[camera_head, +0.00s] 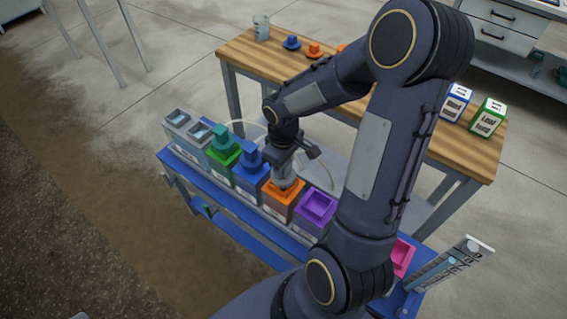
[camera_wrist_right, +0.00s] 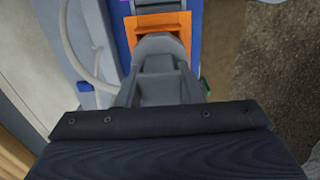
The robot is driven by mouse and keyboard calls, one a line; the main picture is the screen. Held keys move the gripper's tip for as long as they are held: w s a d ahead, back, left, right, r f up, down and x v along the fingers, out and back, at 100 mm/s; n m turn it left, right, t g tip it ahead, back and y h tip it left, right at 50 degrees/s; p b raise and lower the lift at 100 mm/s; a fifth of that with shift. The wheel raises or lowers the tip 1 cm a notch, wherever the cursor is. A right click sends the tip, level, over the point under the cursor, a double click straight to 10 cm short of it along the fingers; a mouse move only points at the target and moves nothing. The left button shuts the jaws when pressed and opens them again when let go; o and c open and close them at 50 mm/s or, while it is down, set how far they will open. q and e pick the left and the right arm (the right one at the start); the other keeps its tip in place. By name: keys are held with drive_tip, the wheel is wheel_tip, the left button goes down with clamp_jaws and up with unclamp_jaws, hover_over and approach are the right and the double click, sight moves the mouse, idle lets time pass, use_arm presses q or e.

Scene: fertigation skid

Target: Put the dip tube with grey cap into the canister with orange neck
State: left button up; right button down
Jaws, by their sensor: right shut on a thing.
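The canister with the orange neck (camera_head: 281,197) stands in the row on the blue skid. Its orange neck also shows at the top of the right wrist view (camera_wrist_right: 184,22). My right gripper (camera_head: 285,168) is directly above this canister, shut on the grey cap (camera_head: 284,182) of the dip tube. In the right wrist view the grey cap (camera_wrist_right: 160,44) overlaps the orange neck. The tube below the cap is hidden, and I cannot tell whether the cap touches the neck. My left gripper is out of view.
Beside it stand a blue-capped canister (camera_head: 250,168), a green-capped one (camera_head: 222,152) and an open purple one (camera_head: 317,206). A pink neck (camera_head: 402,257) shows behind my arm. A wooden bench (camera_head: 462,152) with labelled boxes and loose caps stands behind. A pale hose (camera_wrist_right: 84,50) runs beside the gripper.

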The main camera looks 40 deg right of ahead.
drive_tip(key=shift+f+b, duration=0.35)
drive_tip(key=shift+f, duration=0.35)
drive_tip(key=c, duration=0.9)
unclamp_jaws()
drive_tip(key=shift+r+p, duration=0.65)
drive_tip(key=shift+r, duration=3.3)
